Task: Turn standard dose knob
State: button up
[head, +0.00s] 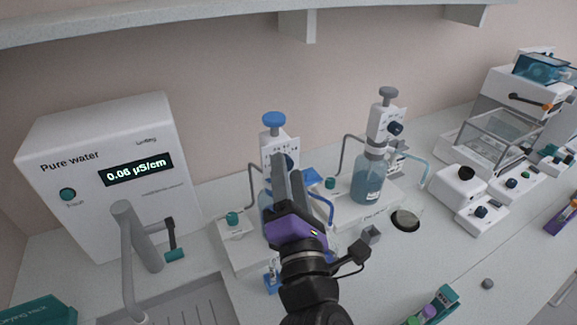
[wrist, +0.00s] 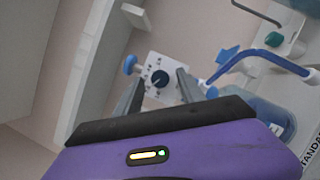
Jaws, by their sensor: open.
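The dose knob (wrist: 160,78) is small, round and dark blue, on the white pump head (wrist: 154,65) of the blue-topped dispenser. Part of a "STANDARD" label shows at the right edge of the wrist view. In the head view the knob (head: 290,160) is partly hidden by my fingers, below the blue plunger top (head: 273,119). My gripper (head: 287,168) is open and points at the pump head. In the wrist view its fingers stand on either side of the knob with gaps; I cannot tell how far the tips are from it. The bottle below is mostly hidden in the head view.
A second dispenser with a grey top (head: 388,92) and blue bottle (head: 369,180) stands to the right. The pure water unit (head: 107,170) and a tap (head: 137,235) are to the left. A blue curved tube (wrist: 262,57) runs close beside the right finger. A shelf (head: 200,15) hangs above.

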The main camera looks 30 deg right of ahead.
jog(key=shift+w+d, duration=0.15)
jog(key=shift+w, duration=0.2)
grip_shut()
